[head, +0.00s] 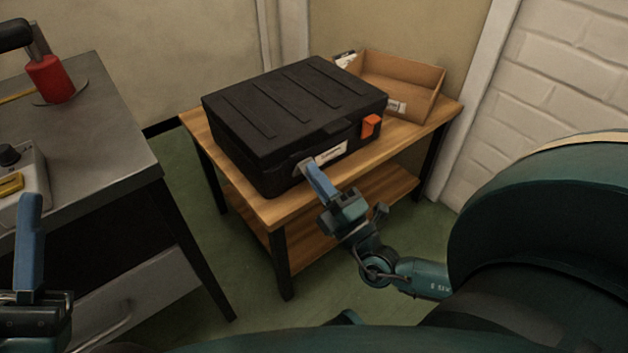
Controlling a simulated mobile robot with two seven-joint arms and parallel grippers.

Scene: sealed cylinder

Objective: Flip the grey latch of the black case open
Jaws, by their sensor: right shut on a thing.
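An orange latch (371,126) is at the right part of the front. My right gripper (314,174) has its blue fingers at the grey latch and is shut on it. My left gripper (30,215) shows at the lower left, away from the case; its fingers overlap in this view, so its opening is unclear.
The wooden table (270,211) has a lower shelf. An open cardboard box (412,75) sits behind the case at the right. A grey workbench (110,130) at the left carries a red cylinder (50,80) and a control box (25,165). Green floor separates the two tables.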

